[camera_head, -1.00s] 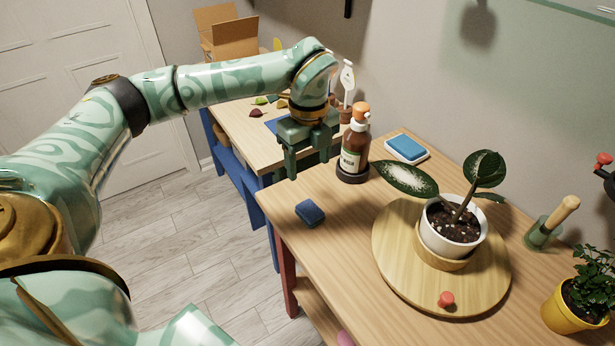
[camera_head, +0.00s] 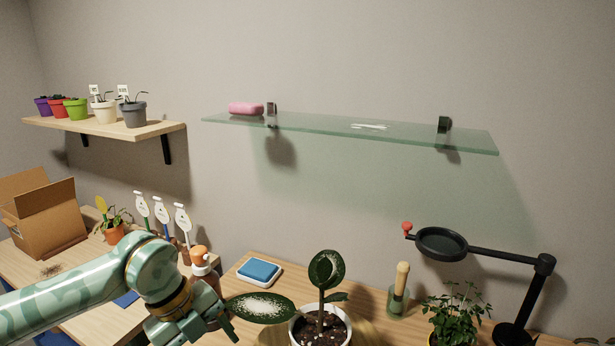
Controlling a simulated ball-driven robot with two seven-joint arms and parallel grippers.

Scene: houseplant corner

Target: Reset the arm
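My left arm comes in from the lower left, and its gripper (camera_head: 213,332) is low in the picture, in front of the brown bottle with an orange top (camera_head: 200,257). Its fingers look apart with nothing seen between them, though the bottom edge cuts off part of the view. A broad dark leaf with white dust (camera_head: 262,307) is just right of the gripper; I cannot tell whether they touch. It belongs to the plant in the white pot (camera_head: 299,333), which is cut off below. My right gripper is not in view.
A glass shelf (camera_head: 330,128) holds a pink sponge (camera_head: 246,109). A wooden shelf (camera_head: 160,130) holds several small pots. A blue pad in a white tray (camera_head: 258,271), a wooden-handled tool (camera_head: 401,281), a leafy plant (camera_head: 456,312) and a black magnifier arm (camera_head: 500,254) stand behind and right.

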